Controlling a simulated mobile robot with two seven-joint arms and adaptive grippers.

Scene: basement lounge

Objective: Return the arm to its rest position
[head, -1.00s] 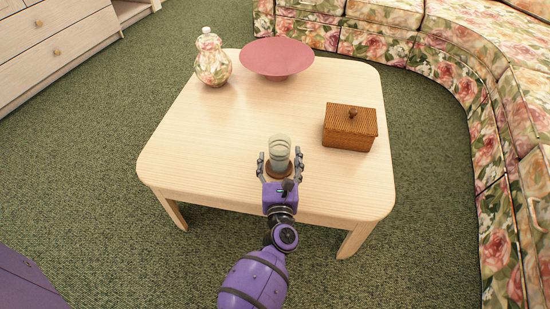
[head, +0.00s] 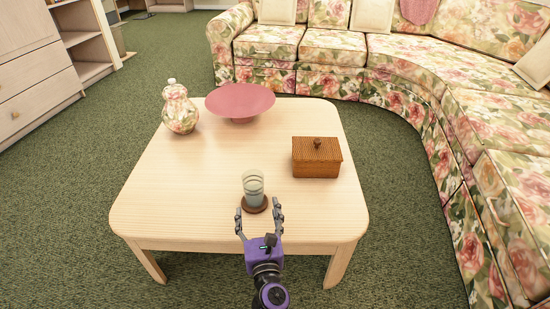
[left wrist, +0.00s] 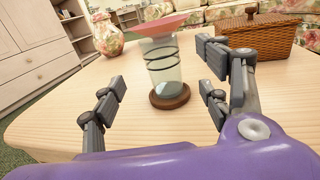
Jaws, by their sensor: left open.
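My left gripper (head: 260,223) is open and empty at the front edge of the pale wooden table (head: 190,215). Its fingers point toward a clear ribbed glass (head: 253,185), which stands upright on a round brown coaster (head: 256,207). The left wrist view shows the glass (left wrist: 162,62) on the coaster (left wrist: 170,96), beyond and between the open fingers (left wrist: 160,103), apart from them. My right gripper is in neither view.
A wicker box (head: 316,158) with a lid sits to the right of the glass. A pink bowl (head: 240,102) and a flowered jar (head: 180,110) stand at the back. A floral sofa (head: 420,75) curves around the right side. The table's left part is clear.

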